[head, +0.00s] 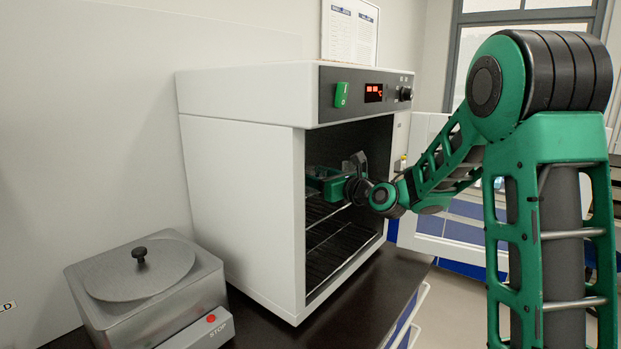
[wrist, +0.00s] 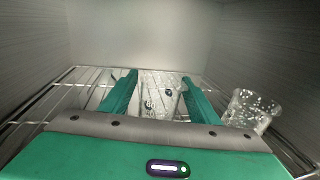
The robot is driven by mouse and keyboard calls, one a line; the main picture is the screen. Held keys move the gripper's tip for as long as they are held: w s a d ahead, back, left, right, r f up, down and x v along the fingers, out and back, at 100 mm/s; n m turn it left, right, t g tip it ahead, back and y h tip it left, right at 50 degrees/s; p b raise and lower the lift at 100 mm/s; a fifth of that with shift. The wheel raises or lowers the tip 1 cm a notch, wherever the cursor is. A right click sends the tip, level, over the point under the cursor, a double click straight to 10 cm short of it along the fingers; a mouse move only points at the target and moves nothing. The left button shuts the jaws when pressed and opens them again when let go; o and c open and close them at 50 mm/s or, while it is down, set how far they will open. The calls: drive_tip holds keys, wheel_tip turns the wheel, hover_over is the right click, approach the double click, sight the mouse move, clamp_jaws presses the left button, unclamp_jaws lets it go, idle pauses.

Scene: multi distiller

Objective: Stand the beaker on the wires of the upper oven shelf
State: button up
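The oven (head: 240,190) stands open at the front, and my arm reaches in through the opening. My gripper (head: 325,180) is inside, above the upper wire shelf (head: 318,207). In the wrist view, a clear glass beaker (wrist: 160,92) is between the two green fingers of my gripper (wrist: 160,88). The fingers appear closed on its sides, and it looks roughly upright. The wires of the upper shelf (wrist: 75,90) show around it. The beaker's base is partly hidden by my gripper, so I cannot tell whether it touches the wires. The head view does not show the beaker clearly.
Another clear glass vessel (wrist: 250,108) stands close to the right of my right finger. The left part of the shelf looks empty. A lower wire shelf (head: 340,252) lies below. A metal bath with a lid (head: 140,268) stands left of the oven.

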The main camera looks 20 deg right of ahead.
drive_tip(key=shift+r, duration=0.1)
drive_tip(key=v, duration=1.2)
